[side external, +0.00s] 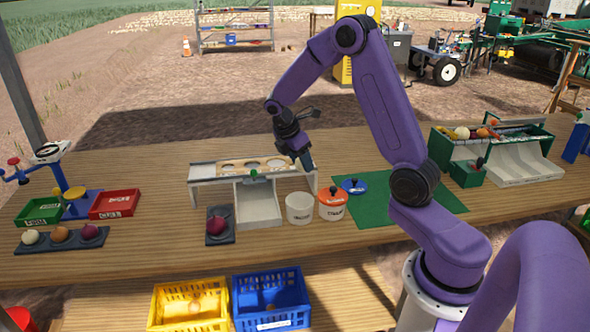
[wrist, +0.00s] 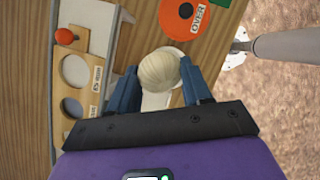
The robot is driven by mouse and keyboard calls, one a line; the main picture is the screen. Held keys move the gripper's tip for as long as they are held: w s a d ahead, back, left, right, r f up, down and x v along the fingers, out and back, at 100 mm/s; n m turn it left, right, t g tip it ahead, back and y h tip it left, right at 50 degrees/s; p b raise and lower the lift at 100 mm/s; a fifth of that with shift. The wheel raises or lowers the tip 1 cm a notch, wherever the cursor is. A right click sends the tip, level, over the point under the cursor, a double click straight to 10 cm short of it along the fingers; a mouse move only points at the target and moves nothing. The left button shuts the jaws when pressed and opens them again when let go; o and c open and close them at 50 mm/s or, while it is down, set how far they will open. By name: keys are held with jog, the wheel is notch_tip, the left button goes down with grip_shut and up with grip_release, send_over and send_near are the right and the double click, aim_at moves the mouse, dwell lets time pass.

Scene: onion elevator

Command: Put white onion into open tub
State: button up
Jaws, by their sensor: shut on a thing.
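My gripper (side external: 304,163) is shut on a pale white onion (wrist: 158,70), which sits between the blue fingers (wrist: 160,88) in the wrist view. The onion is hard to make out in the side view. The open white tub (side external: 299,209) stands on the table, below my gripper in the side view. In the wrist view the tub's pale rim (wrist: 176,51) shows behind the onion, which covers much of its opening. The onion's height above the rim is hard to judge.
A tub with an orange lid (side external: 332,206) stands close to the right of the open tub. A sorting stand with a holed plate (side external: 252,166) is behind left. A dark tray (side external: 62,238) at left holds three onions. Yellow (side external: 188,305) and blue (side external: 271,299) crates sit in front, lower down.

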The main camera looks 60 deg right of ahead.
jog(key=shift+d+f, duration=0.1)
jog(key=shift+f, duration=2.85)
jog(key=o, duration=1.1)
jog(key=shift+v, duration=8.7)
